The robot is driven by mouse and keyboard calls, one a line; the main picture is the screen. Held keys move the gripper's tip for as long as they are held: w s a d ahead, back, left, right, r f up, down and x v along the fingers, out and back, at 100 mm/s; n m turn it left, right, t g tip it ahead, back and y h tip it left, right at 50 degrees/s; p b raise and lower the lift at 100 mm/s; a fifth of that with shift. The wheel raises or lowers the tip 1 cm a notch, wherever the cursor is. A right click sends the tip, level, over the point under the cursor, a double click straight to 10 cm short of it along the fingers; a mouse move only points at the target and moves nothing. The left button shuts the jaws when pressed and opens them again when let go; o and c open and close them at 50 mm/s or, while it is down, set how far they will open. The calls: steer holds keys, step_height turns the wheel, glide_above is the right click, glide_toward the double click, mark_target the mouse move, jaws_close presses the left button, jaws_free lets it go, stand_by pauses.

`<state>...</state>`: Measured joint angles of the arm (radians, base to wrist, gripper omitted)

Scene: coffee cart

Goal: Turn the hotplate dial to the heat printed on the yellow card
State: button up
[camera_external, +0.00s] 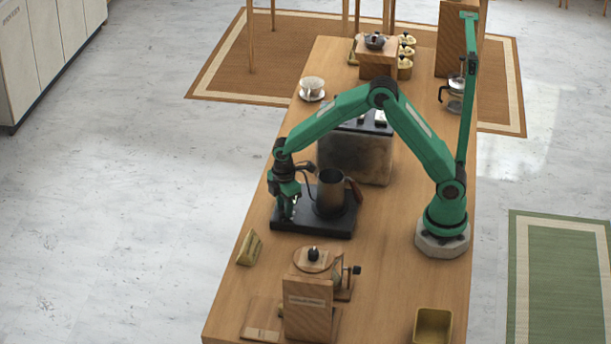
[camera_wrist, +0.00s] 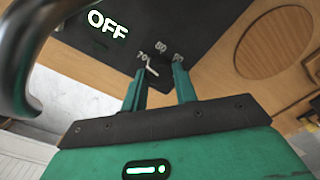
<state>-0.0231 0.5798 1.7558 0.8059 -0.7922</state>
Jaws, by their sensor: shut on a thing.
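The black hotplate (camera_external: 302,228) lies on the wooden cart with a dark metal kettle (camera_external: 330,190) on it. My gripper (camera_external: 289,212) points down at the hotplate's left end. In the wrist view, my gripper's two green fingers (camera_wrist: 160,84) are closed around the dial, which is mostly hidden between them. A white pointer line (camera_wrist: 152,67) shows near the printed 70; an 80 and a partly covered mark, likely 90, lie to its right. The hotplate's display (camera_wrist: 108,23) reads OFF. A small yellow card (camera_external: 250,247) stands left of the hotplate's front; its print is unreadable.
A wooden grinder (camera_external: 308,305) stands in front of the hotplate. A large dark-topped machine (camera_external: 355,155) stands behind it. A yellow bin (camera_external: 433,325) sits front right. A cup on a saucer (camera_external: 312,88) is at the back left. Bare cart top lies between hotplate and bin.

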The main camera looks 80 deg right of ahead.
steer(key=m, duration=0.7)
stand_by(0.5)
steer(key=o, duration=1)
steer(key=shift+c, duration=0.2)
steer(key=shift+r, duration=0.1)
steer(key=shift+r, duration=3.85)
